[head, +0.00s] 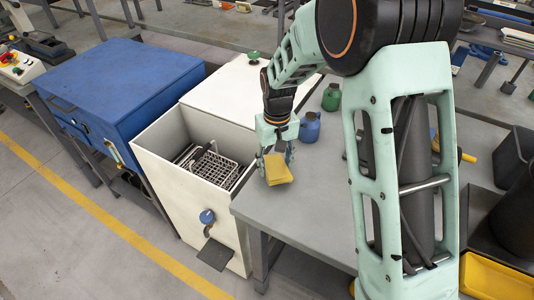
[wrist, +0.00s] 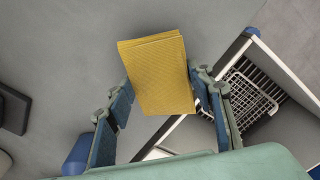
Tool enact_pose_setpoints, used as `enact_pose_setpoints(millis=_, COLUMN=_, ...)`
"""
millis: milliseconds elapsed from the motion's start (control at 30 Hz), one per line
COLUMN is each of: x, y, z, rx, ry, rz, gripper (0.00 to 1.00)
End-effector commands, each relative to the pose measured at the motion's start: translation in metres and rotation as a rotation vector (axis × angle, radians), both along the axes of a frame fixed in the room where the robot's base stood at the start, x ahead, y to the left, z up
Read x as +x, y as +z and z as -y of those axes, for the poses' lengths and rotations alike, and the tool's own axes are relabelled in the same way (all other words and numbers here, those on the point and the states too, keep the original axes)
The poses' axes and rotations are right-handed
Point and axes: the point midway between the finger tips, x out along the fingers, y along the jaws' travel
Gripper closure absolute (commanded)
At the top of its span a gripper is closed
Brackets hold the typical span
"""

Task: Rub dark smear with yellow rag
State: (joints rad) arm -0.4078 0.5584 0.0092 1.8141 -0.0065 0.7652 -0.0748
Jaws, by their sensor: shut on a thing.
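My gripper (head: 276,158) is shut on the yellow rag (head: 278,170), a folded, block-like pad. It is over the left end of the grey table (head: 312,190), close to the edge by the white cabinet. In the wrist view the rag (wrist: 158,78) sits between the two fingers (wrist: 162,100) with grey surface behind it. I cannot tell whether the rag touches the table. I cannot make out the dark smear in either view; the rag or my arm may hide it.
An open white cabinet (head: 150,150) with a wire basket (head: 211,167) stands left of the table. A blue jar (head: 310,128) and a green jar (head: 331,98) stand behind my gripper. A dark flat thing (wrist: 12,108) shows at the wrist view's left edge. A blue cabinet (head: 120,80) is further left.

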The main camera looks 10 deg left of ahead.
Motion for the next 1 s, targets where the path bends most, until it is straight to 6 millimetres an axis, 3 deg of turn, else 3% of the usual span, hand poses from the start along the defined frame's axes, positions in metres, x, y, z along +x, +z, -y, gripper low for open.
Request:
enact_pose_setpoints(millis=600, x=0.002, y=0.055, z=0.006, rx=-0.001, ry=-0.003, rz=-0.003, gripper=0.78)
enact_pose_setpoints(millis=1000, x=0.002, y=0.056, z=0.006, rx=-0.002, ry=-0.004, rz=-0.004, gripper=0.78)
